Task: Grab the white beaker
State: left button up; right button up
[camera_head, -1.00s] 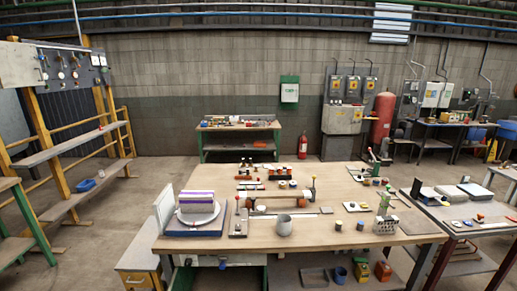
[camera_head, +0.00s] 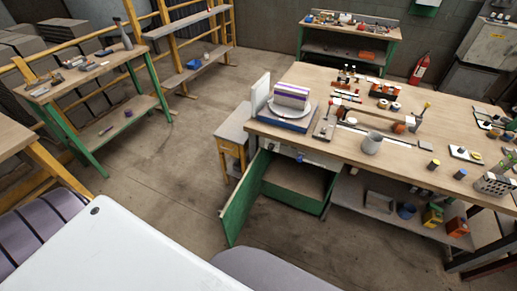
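A light grey-white cup (camera_head: 372,143), the only thing that looks like the white beaker, stands upright near the front edge of the wooden workbench (camera_head: 400,152). Nothing touches it. Neither of my grippers is in view, so I cannot tell whether they are open or shut.
A green cabinet door (camera_head: 246,198) hangs open below the bench. A perforated metal box (camera_head: 494,185) stands at the right. The floor at middle left is clear.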

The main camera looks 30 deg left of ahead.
aim_at(372, 143)
jog(key=j, duration=0.4)
jog(key=k+j+z, duration=0.1)
jog(key=j, duration=0.35)
jog(key=k+j+z, duration=0.1)
jog(key=j, duration=0.3)
jog(key=k+j, duration=0.1)
jog(key=j, duration=0.35)
jog(key=k+j+z, duration=0.1)
jog(key=j, duration=0.3)
jog(key=k+j, duration=0.1)
jog(key=j, duration=0.3)
jog(key=k+j+z, duration=0.1)
jog(key=j, duration=0.3)
jog(key=i+l, duration=0.2)
jog(key=l, duration=0.15)
jog(key=i+l+u, duration=0.1)
jog(key=i+l, duration=0.3)
jog(key=l, duration=0.25)
jog(key=i+l+u, duration=0.1)
jog(key=l, duration=0.25)
jog(key=i+l, duration=0.3)
jog(key=i+l+u, duration=0.1)
jog(key=l, duration=0.35)
jog(key=i, duration=0.05)
